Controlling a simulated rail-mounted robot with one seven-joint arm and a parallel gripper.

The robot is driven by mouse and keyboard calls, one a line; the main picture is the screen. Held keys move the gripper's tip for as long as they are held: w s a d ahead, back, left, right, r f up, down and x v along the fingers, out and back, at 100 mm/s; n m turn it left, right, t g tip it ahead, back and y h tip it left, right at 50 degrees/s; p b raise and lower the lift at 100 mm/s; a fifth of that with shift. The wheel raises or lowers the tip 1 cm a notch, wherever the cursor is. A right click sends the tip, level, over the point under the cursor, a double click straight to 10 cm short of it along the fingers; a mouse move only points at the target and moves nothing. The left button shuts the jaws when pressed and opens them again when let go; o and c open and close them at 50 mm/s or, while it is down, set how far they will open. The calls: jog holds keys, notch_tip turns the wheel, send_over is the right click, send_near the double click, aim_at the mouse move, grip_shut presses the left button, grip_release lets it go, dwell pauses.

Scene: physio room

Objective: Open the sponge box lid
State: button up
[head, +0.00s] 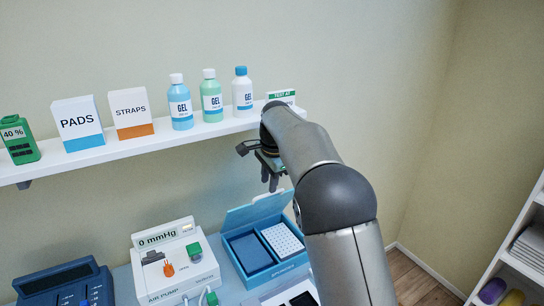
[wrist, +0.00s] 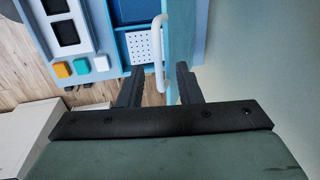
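The sponge box (head: 237,272) is a blue box on the bench in the head view, with a dark blue compartment and a white dotted pad inside. Its lid (head: 250,212) stands raised at the back, leaving the inside visible. In the wrist view the lid (wrist: 173,55) shows nearly edge-on, with a white bar handle (wrist: 159,50) on its left side. My gripper (head: 269,182) is just above the lid's upper right part. In the wrist view my gripper (wrist: 159,82) is open, its fingers either side of the handle end and lid edge. Contact cannot be told.
An air pump (head: 178,268) stands left of the box, and a dark blue device (head: 62,285) further left. Above, a white shelf (head: 150,142) carries bottles and boxes close to my arm. A white rack (head: 520,245) stands at right.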

notch_tip(320, 180, up, 12)
jog(key=s+d, duration=0.1)
jog(key=s, duration=0.1)
jog(key=shift+d+f, duration=0.1)
